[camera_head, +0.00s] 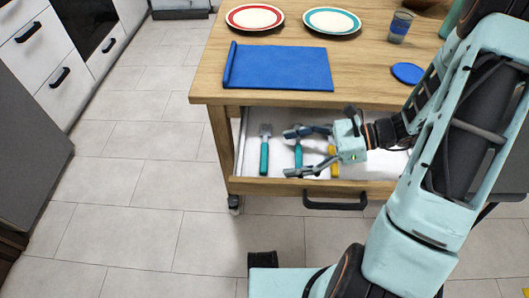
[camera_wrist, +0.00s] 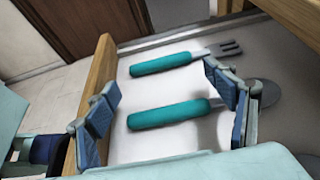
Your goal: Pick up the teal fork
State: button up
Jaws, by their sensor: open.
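The teal fork (camera_head: 264,155) lies in the open drawer near its left side, with its tines toward the back. In the wrist view the fork (camera_wrist: 165,64) lies beyond my fingertips, its tines at the right. A second teal-handled utensil (camera_wrist: 170,113), with a rounded metal head like a spoon, lies beside the fork. My gripper (camera_head: 288,153) is open over the drawer, to the right of the fork. In the wrist view my gripper's fingers (camera_wrist: 160,80) appear on either side of the second teal handle. Nothing is held.
A yellow-handled utensil (camera_head: 333,165) lies farther right, partly hidden by my gripper. The table (camera_head: 215,75) overhangs the drawer's back and carries plates, a blue mat (camera_head: 280,68) and a cup (camera_head: 399,27).

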aim_at(268, 157)
jog(key=b+x, duration=0.1)
jog(key=x, duration=0.3)
jog(key=shift+a, duration=0.15)
jog(key=shift+c, duration=0.7)
jog(key=c, duration=0.7)
